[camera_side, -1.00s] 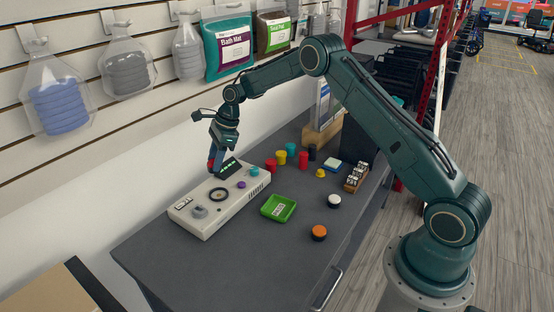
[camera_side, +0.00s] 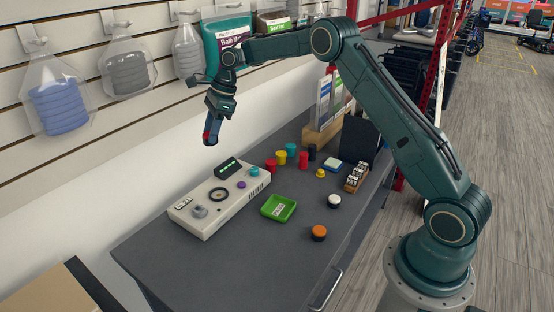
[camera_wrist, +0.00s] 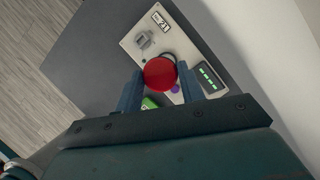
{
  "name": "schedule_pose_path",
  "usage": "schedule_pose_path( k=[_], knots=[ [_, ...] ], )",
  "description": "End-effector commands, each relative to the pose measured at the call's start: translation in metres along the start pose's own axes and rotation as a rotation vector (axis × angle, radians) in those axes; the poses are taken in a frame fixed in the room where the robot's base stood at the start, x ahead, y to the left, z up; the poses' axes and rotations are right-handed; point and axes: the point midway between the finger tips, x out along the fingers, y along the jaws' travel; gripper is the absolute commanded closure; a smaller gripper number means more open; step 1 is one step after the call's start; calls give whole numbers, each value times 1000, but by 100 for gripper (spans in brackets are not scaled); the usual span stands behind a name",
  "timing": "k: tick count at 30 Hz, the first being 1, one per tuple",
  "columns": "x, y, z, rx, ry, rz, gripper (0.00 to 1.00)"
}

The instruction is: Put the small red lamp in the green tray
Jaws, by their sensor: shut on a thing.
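My gripper (camera_side: 210,139) is shut on the small red lamp (camera_wrist: 160,73) and holds it in the air above the white control panel. In the side view only a sliver of red (camera_side: 206,134) shows between the dark fingers. In the wrist view the lamp's round red top sits between the two fingertips. The green tray (camera_side: 288,213) lies on the grey table to the right of the panel and has a pale label inside. In the wrist view a small part of green (camera_wrist: 150,103) shows below the lamp.
The white panel (camera_side: 207,232) has a knob, a black ring, buttons and a raised display (camera_side: 228,167). An orange-topped button (camera_side: 319,233) and a white-topped button (camera_side: 334,201) stand right of the tray. Several coloured cylinders (camera_side: 281,157) stand behind. The table front is clear.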

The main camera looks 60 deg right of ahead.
Motion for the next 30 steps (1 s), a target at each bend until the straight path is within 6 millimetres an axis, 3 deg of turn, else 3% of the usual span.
schedule_pose_path(
  k=[17, 30],
  knots=[
    [-3, 3, -11, 21, -6, -5, 88],
    [-16, 30, -71, 125, -26, -37, 88]
  ],
)
